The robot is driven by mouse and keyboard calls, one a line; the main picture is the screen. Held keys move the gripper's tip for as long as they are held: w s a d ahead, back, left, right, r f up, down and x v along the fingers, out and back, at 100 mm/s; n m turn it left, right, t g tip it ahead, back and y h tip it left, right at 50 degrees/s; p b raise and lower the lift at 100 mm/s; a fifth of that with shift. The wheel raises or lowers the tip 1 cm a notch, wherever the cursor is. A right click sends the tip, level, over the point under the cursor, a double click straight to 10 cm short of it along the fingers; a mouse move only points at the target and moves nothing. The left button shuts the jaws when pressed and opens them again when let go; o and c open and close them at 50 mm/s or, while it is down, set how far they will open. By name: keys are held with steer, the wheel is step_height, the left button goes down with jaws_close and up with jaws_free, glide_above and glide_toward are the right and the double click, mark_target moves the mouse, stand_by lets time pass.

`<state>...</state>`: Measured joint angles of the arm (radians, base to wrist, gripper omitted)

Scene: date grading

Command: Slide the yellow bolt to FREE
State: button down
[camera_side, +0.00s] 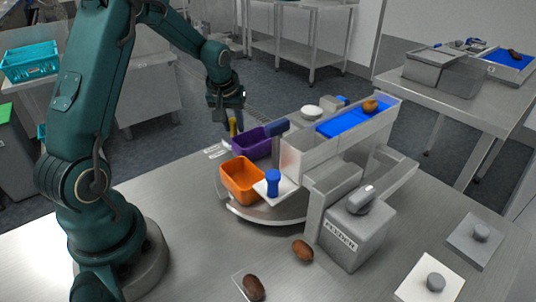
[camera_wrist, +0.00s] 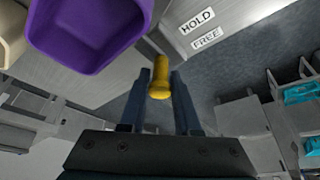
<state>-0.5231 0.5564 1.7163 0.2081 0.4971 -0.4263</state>
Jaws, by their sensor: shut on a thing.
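The yellow bolt (camera_wrist: 159,83) is upright between the two fingers of my gripper (camera_wrist: 160,100) in the wrist view. The fingers are shut on its knob. In the side view the bolt (camera_side: 233,127) shows as a small yellow piece just below my gripper (camera_side: 232,118), beside the purple bin. The HOLD label (camera_wrist: 197,20) and the FREE label (camera_wrist: 206,38) lie on the metal edge to the upper right of the bolt in the wrist view. I cannot tell which label the bolt lines up with.
A purple bin (camera_wrist: 88,58) is close to the bolt; an orange bin (camera_side: 242,182) stands nearer the front on the round platform. A blue knob (camera_side: 272,183), a grey feeder box (camera_side: 352,236) and two loose dates (camera_side: 254,288) (camera_side: 303,250) are farther off.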

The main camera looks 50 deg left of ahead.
stand_by(0.5)
steer(key=shift+a, duration=1.8)
steer(key=c, duration=0.8)
jaws_free()
steer(key=shift+o, duration=0.2)
steer(key=shift+v, duration=2.6)
